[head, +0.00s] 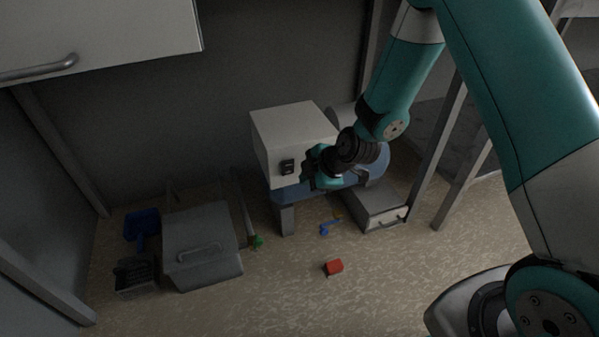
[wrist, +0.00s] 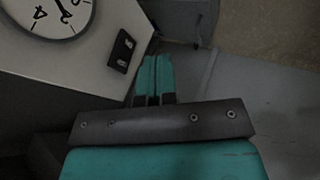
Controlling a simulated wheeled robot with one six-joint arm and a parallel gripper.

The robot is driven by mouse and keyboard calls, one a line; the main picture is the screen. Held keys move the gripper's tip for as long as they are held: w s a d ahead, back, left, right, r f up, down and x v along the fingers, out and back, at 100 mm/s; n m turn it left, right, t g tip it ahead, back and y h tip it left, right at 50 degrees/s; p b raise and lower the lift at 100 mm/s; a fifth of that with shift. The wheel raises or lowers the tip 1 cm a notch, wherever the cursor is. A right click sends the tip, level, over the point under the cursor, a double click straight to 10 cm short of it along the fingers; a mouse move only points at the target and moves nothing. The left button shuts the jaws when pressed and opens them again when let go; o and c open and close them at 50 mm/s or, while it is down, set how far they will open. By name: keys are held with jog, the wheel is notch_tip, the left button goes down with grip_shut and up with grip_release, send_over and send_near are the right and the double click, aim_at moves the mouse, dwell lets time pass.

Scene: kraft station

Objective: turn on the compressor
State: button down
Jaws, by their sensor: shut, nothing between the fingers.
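The compressor (head: 295,132) is a pale box on a blue tank with grey legs, standing on the floor at the middle of the head view. A small black switch (head: 287,167) is on its front face. The switch also shows in the wrist view (wrist: 122,50), next to a round dial (wrist: 52,12) with numbers. My gripper (head: 308,172) is shut and empty. Its teal fingertips (wrist: 157,62) are close to the switch, just to its right in both views. I cannot tell whether they touch the compressor. The switch's position is too small to read.
A grey lidded bin (head: 203,245), a blue dustpan (head: 142,226) and a black crate-like item (head: 135,273) stand at the left. A grey drawer box (head: 382,207) is right of the compressor. The front floor is mostly clear.

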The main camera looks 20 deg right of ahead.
jog(key=s+p+v, duration=0.1)
jog(key=v, duration=0.6)
jog(key=shift+a+f+p, duration=0.2)
jog(key=shift+p, duration=0.2)
jog(key=shift+s, duration=0.15)
jog(key=shift+r, duration=0.1)
jog(key=s+a+r+m+g+y, duration=0.1)
jog(key=s+a+r+m+g, duration=0.2)
jog(key=r, duration=0.4)
jog(key=s+a+r+m, duration=0.2)
jog(key=s+a+r, duration=0.1)
jog(key=s+r, duration=0.25)
jog(key=s+r+m+g+h+p, duration=0.1)
jog(key=s+r+m+g, duration=0.35)
jog(key=s+r, duration=0.75)
notch_tip(320, 180, up, 35)
jog(key=s+t+p, duration=0.1)
jog(key=s+p, duration=0.1)
jog(key=p, duration=3.5)
jog(key=shift+m+t, duration=0.35)
jog(key=shift+m, duration=0.1)
jog(key=shift+d, duration=0.15)
